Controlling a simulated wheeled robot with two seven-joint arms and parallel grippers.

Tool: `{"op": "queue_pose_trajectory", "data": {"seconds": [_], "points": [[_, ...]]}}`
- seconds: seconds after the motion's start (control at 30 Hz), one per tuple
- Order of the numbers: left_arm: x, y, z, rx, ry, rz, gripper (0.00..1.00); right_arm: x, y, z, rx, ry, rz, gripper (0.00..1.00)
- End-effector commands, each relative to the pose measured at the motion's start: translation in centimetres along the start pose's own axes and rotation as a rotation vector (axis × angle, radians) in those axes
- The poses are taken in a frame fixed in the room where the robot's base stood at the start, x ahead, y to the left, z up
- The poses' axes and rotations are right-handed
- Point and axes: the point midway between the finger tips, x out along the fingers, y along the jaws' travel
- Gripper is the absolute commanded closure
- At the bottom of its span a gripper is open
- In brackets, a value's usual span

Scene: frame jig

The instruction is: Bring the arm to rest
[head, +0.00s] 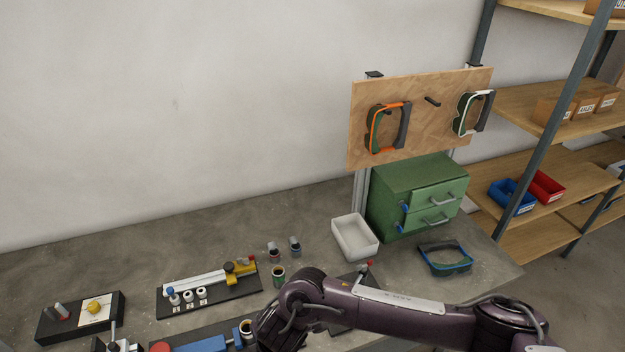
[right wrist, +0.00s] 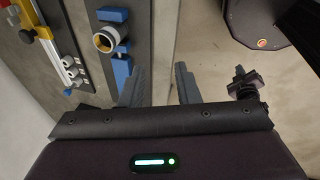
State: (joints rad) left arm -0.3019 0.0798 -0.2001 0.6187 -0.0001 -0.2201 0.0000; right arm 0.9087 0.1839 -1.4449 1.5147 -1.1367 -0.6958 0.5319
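My right arm (head: 395,312) comes in from the right in the head view and reaches across the front of the bench to the bottom edge. Its gripper is not clearly seen there. In the right wrist view my right gripper (right wrist: 160,72) has its two fingers apart with nothing between them. It is over the bench's front edge, with floor to its right in that view. A blue clamp-like fixture with a pale ring (right wrist: 106,39) is just left of the fingers, apart from them. My left gripper is in neither view.
The grey bench (head: 90,262) holds a yellow-and-white slide fixture (head: 212,283), a white bin (head: 355,237), a green drawer cabinet (head: 418,192) and blue-rimmed goggles (head: 445,258). A wooden board (head: 420,125) with two hanging frames stands behind. Shelving (head: 560,150) is at right.

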Motion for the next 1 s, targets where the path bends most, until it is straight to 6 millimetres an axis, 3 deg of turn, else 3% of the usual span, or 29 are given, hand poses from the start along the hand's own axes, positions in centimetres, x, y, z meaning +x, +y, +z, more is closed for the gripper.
{"op": "queue_pose_trajectory", "data": {"seconds": [0.03,0.1,0.2,0.27,0.37,0.47,0.6,0.7,0.8,1.0], "points": [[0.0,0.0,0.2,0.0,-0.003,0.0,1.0,-0.8,-0.1,-3.9,0.05,0.096,0.047,0.71],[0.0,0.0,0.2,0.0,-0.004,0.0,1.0,-2.8,1.0,-7.4,0.145,0.199,0.128,0.71],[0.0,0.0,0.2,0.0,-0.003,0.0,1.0,-6.2,3.0,-9.6,0.321,0.3,0.23,0.71],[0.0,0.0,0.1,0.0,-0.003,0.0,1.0,-8.2,4.1,-9.3,0.447,0.337,0.282,0.71],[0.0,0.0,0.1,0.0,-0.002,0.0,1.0,-10.9,5.1,-6.5,0.678,0.356,0.346,0.71],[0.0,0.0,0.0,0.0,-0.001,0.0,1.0,-12.7,4.7,-1.6,0.926,0.326,0.382,0.71],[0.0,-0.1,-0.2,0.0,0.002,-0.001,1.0,-14.0,0.7,6.5,1.26,0.216,0.383,0.71],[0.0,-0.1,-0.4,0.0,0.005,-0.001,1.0,-14.6,-2.9,10.9,1.431,0.132,0.366,0.71],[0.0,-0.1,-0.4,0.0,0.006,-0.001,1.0,-15.1,-6.1,13.8,1.55,0.061,0.346,0.71],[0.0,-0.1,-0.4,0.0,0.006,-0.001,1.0,-16.2,-11.7,17.6,1.721,-0.058,0.305,0.71]]}}
